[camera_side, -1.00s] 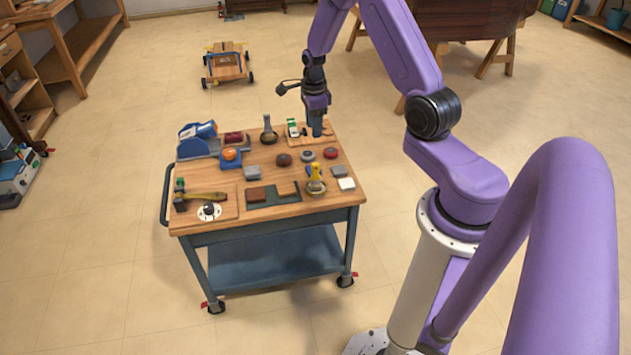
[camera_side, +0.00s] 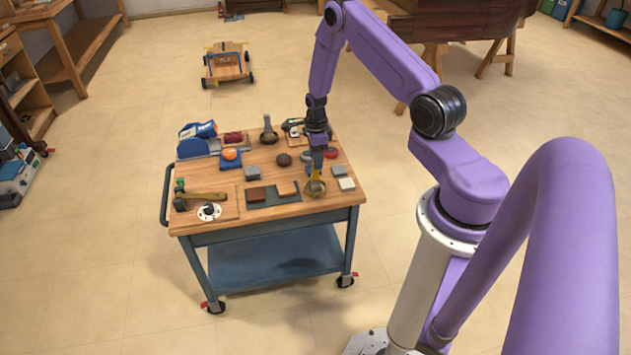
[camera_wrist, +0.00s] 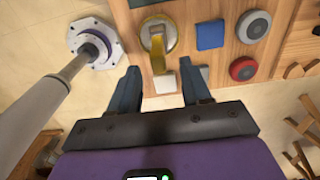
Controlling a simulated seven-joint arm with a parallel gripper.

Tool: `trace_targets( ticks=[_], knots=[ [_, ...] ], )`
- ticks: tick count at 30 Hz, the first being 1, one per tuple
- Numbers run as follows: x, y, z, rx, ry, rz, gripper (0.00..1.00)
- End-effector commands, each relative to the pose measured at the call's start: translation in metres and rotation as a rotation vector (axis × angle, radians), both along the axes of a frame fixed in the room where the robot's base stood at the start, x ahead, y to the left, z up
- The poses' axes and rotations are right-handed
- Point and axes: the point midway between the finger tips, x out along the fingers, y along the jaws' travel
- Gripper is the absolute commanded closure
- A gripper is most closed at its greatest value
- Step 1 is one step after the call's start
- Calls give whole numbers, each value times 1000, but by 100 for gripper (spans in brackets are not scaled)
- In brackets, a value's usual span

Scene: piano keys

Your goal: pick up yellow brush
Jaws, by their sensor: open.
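The yellow brush (camera_side: 315,187) stands near the front edge of the cart top, right of centre in the side view.
A white block (camera_side: 346,184) and a grey block (camera_side: 339,171) lie right of the brush. A dark tray (camera_side: 275,194) lies to its left. A red round piece (camera_side: 330,153) is behind. A hammer (camera_side: 200,196) lies at the left. The cart's front edge (camera_side: 270,218) is close.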

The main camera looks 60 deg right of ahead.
Motion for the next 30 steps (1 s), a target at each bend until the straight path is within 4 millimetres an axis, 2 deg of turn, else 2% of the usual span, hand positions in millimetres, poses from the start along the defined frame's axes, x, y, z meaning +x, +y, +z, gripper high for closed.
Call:
trace_targets(
  ticks=[5,15,26,27,29,30],
  knots=[
    [0,0,-8,0,0,0,52],
    [0,3,-48,1,1,-1,52],
    [1,3,-55,0,-1,0,52],
    [1,3,-55,-1,-1,0,59],
    [1,3,-55,-1,-1,0,78],
    [1,3,-55,-1,-1,0,91]
  ],
)
